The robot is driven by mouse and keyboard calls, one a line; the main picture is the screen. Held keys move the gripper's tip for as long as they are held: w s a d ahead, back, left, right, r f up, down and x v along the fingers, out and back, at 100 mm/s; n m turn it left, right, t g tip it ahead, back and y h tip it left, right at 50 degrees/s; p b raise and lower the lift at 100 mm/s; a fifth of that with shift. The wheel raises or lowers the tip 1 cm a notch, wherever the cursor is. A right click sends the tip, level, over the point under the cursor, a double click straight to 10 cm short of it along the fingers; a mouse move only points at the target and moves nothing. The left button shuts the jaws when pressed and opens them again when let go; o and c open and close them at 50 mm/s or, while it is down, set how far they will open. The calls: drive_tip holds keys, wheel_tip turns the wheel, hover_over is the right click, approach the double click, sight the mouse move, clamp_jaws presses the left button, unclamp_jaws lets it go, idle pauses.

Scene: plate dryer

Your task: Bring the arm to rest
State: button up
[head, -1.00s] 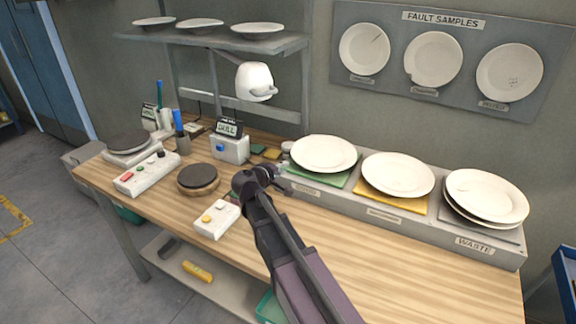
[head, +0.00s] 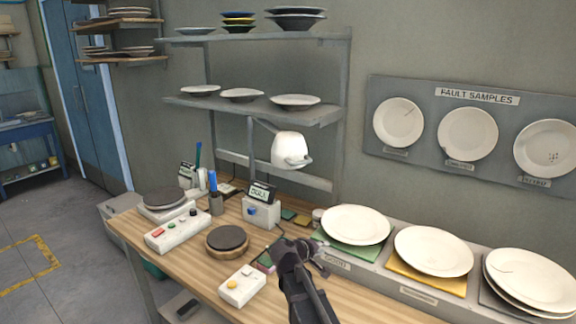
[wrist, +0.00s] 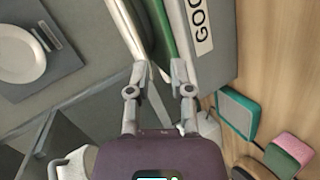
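My gripper (head: 321,257) is above the bench, close to the front left of the tray section labelled GOOD. In the wrist view its two fingertips (wrist: 159,70) stand apart with a gap between them, and I see nothing held. Beyond the fingers show the edge of a white plate, a green mat (wrist: 160,25) and the GOOD label. In the head view this white plate (head: 356,224) lies flat on its green mat. My dark arm reaches up from the bottom edge, and its lower part is out of view.
Plates also lie on the yellow mat (head: 433,250) and in a stack (head: 530,280) at right. A scale (head: 261,210), a dark round pad (head: 227,240) and button boxes (head: 242,286) stand left of my gripper. A white dryer (head: 290,150) hangs above the bench.

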drive_tip(key=s+d+f+m+g+y, duration=0.1)
drive_tip(key=s+d+f, duration=0.1)
drive_tip(key=s, duration=0.1)
drive_tip(key=s+d+f+m+g+y, duration=0.1)
drive_tip(key=s+d+f+g, duration=0.1)
drive_tip(key=s, duration=0.2)
drive_tip(key=s+d+f+m+g+y+p, duration=0.1)
drive_tip(key=s+d+f+g, duration=0.1)
drive_tip(key=s, duration=0.1)
drive_tip(key=shift+s+m+y, duration=0.3)
drive_tip(key=shift+s+m, duration=0.1)
drive_tip(key=s+g+y, duration=0.1)
drive_tip(key=s, duration=0.2)
drive_tip(key=s+f+m+g+y, duration=0.1)
drive_tip(key=s+y, duration=0.1)
drive_tip(key=s, duration=0.2)
drive_tip(key=s+a+f+m+g+y+p, duration=0.1)
drive_tip(key=s+y, duration=0.1)
drive_tip(key=s, duration=0.1)
drive_tip(key=shift+s+f+g, duration=0.1)
drive_tip(key=shift+s+g, duration=0.2)
drive_tip(key=shift+s+a+y, duration=0.2)
drive_tip(key=shift+s+y, duration=0.1)
drive_tip(key=shift+y, duration=0.2)
